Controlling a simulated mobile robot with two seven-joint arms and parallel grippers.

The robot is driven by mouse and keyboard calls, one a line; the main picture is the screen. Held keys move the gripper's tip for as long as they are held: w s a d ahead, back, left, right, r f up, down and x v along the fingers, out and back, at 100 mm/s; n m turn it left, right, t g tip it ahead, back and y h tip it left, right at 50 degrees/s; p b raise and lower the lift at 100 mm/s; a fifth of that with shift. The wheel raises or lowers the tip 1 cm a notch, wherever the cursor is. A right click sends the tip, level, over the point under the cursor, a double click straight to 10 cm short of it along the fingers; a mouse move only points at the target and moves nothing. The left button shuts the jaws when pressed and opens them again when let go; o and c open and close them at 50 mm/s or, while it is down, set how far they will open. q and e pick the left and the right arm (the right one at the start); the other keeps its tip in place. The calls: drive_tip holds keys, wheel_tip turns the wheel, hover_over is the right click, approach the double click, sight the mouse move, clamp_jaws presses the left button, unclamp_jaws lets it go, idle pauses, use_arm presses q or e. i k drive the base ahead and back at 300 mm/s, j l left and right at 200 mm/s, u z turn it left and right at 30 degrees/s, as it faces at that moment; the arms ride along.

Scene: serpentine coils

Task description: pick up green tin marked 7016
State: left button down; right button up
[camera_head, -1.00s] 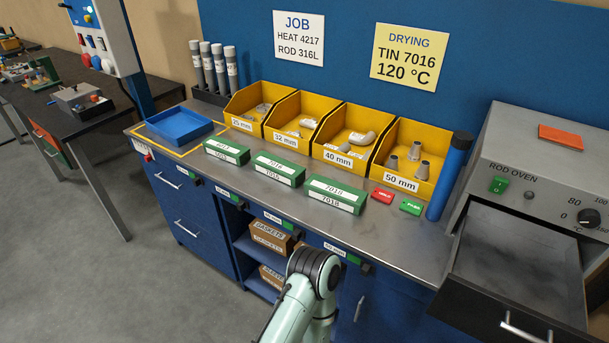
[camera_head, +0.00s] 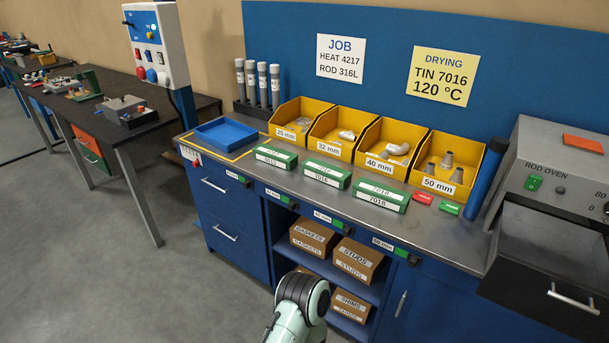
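The green tin marked 7016 (camera_head: 326,174) lies on the steel worktop, the middle one of three green tins with white labels. The tin at its left (camera_head: 275,158) has a label too small to read surely. The tin at its right (camera_head: 382,195) is marked 7018. One of my arms shows at the bottom centre, well below the worktop edge and apart from the tins. Its gripper is out of the picture, and so is my other gripper.
Yellow bins (camera_head: 383,168) stand behind the tins. A blue tray (camera_head: 224,135) is at the left. A red tag (camera_head: 423,199) and a green tag (camera_head: 450,208) lie at the right. The rod oven's open drawer (camera_head: 547,262) juts out at the right. Cardboard boxes (camera_head: 357,260) fill shelves below.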

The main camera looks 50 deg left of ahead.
sight(340, 178)
drive_tip(key=u, duration=1.6)
drive_tip(key=k+l+u, duration=0.1)
drive_tip(key=l, duration=0.2)
drive_tip(key=l+u, duration=0.15)
drive_tip(key=l, duration=0.15)
drive_tip(key=k+l+u, duration=0.1)
drive_tip(key=k+l, duration=0.05)
drive_tip(key=l, duration=0.1)
